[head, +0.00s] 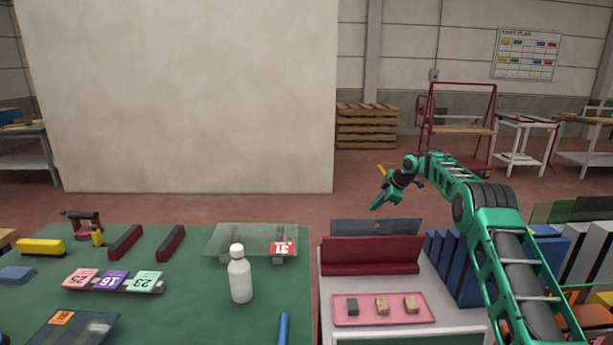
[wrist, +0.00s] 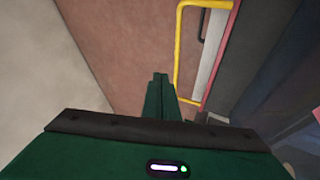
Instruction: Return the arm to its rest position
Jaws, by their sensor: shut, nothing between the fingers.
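My gripper (head: 380,201) is at the end of my green arm, in the air above and behind the white side table in the head view. It points down and to the left. In the wrist view the two green fingers (wrist: 160,80) are together with nothing between them. Brown floor lies below the fingers in that view. Nothing is seen touching the gripper.
A green work table (head: 190,305) at left bears a white bottle (head: 240,280), a glass pane (head: 238,238) and number tags (head: 112,281). The white side table (head: 390,334) bears a pink tray (head: 345,321) and a dark red rack (head: 372,252). Blue binders (head: 455,270) stand beside my arm.

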